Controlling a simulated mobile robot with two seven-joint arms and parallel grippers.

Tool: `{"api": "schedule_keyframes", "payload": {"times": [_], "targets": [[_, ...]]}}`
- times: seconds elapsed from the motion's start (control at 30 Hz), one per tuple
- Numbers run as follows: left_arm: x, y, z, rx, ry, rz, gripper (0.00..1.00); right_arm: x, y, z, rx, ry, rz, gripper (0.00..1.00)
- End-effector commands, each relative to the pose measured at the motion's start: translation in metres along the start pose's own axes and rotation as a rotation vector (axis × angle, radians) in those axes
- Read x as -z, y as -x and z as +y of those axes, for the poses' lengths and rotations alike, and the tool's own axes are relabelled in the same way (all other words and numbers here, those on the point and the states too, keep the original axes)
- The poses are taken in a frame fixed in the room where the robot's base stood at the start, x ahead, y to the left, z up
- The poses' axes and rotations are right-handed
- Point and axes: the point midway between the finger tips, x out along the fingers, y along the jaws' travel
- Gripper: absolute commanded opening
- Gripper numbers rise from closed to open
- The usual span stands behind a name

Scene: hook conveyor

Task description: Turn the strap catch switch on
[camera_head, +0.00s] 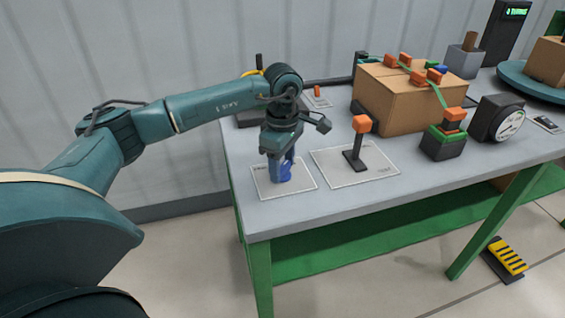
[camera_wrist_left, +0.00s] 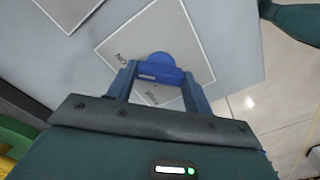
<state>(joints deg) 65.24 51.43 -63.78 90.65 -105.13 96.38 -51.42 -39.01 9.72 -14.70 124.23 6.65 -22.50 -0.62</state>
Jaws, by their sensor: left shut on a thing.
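A blue switch knob (camera_head: 284,174) stands on a pale label plate (camera_head: 304,184) near the table's front left corner. My left gripper (camera_head: 278,170) points down over the plate and is shut on the blue knob. In the left wrist view the blue knob (camera_wrist_left: 158,66) sits between the two fingertips, with its far end showing beyond them. The plate (camera_wrist_left: 190,38) reads "ON" left of the knob, with another small label below it, too blurred to read. I cannot read a name that marks it as the strap catch. My right gripper is not in view.
An orange-topped lever (camera_head: 361,124) stands on a second plate (camera_head: 384,166) just right of the gripper. Behind it is a cardboard box (camera_head: 398,98) with a green strap and orange catches. A round gauge (camera_head: 507,122) stands farther right. The table's front left corner is bare.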

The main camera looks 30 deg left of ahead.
Motion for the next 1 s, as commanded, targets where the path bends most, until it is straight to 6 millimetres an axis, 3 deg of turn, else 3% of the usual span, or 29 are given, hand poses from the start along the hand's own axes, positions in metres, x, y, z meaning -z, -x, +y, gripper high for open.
{"api": "schedule_keyframes", "payload": {"times": [0.03, 0.07, 0.3, 0.67, 1.0], "targets": [[0.0, 0.001, 0.0, -0.003, -0.005, -0.001, 0.28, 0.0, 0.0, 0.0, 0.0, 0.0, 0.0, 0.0], [-0.001, 0.001, 0.0, -0.003, -0.005, -0.001, 0.52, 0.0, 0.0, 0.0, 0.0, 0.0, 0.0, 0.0], [0.0, 0.001, 0.0, -0.002, -0.003, -0.001, 0.71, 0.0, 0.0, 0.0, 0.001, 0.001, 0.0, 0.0], [-0.001, 0.007, 0.001, -0.004, -0.002, -0.001, 0.73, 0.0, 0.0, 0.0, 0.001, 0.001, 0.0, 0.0], [-0.001, 0.076, 0.001, -0.007, -0.003, -0.001, 0.73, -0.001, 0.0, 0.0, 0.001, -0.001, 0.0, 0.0]]}}
